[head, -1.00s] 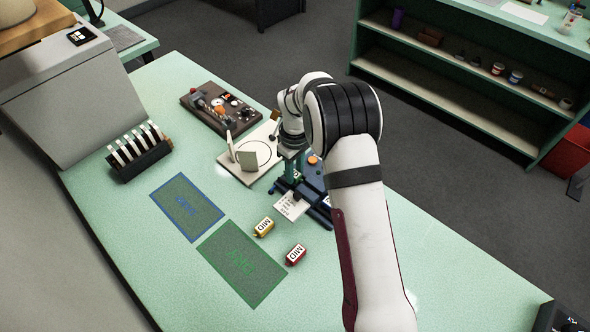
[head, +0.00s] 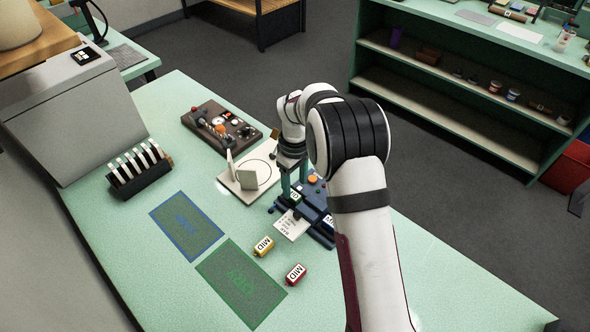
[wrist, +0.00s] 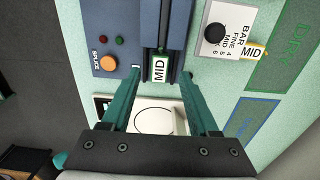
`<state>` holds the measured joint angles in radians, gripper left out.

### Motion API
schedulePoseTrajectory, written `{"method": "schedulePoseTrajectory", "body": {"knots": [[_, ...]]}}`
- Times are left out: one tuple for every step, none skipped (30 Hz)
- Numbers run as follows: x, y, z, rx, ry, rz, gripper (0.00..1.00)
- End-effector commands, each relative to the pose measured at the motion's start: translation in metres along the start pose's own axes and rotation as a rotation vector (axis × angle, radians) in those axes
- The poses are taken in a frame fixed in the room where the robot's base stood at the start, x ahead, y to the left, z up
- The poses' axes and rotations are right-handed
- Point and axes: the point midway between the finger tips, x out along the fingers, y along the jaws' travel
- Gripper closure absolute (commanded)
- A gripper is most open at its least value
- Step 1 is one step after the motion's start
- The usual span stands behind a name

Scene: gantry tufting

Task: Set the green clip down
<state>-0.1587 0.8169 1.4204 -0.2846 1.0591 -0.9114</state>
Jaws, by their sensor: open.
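The green clip (wrist: 160,68) sits in the channel of the dark blue splice machine (wrist: 115,25), with its white MID label facing up. It also shows small in the head view (head: 294,196), partly hidden by my fingers. My gripper (wrist: 160,88) is open, with its two teal fingers spread to either side of the clip. In the wrist view there are gaps between the fingers and the clip, and nothing is held. In the head view, my gripper (head: 294,183) is over the machine.
A bar card (head: 291,225) lies before the machine. A yellow clip (head: 263,246) and a red clip (head: 295,274) lie near the green mat (head: 240,284). A blue mat (head: 187,226), a white plate (head: 240,190), a control box (head: 222,127) and a rack (head: 140,171) stand around.

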Motion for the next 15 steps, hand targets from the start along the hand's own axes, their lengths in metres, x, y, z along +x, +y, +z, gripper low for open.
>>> {"method": "schedulePoseTrajectory", "body": {"knots": [[-0.016,0.001,-0.001,0.000,0.005,0.003,0.39],[-0.025,0.001,-0.001,0.001,0.004,0.002,0.39],[-0.037,0.001,-0.001,0.001,0.004,0.003,0.39],[-0.045,0.001,-0.001,0.000,0.004,0.003,0.39],[-0.053,0.001,-0.001,0.000,0.005,0.002,0.39],[-0.062,0.000,0.000,0.001,0.003,0.002,0.39],[-0.068,0.001,-0.001,0.000,0.003,0.003,0.39],[-0.073,0.001,-0.001,0.000,0.003,0.002,0.39],[-0.079,0.000,-0.001,0.000,0.002,0.001,0.39],[-0.082,0.000,0.000,0.001,0.002,0.000,0.39],[-0.084,0.000,0.000,0.001,0.001,0.000,0.39],[-0.087,0.000,0.000,0.001,0.001,0.000,0.39],[-0.088,0.000,0.000,0.001,0.001,0.000,0.39],[-0.089,0.000,0.000,0.001,0.001,0.000,0.39],[-0.089,0.000,0.000,0.002,0.001,0.000,0.39]]}}
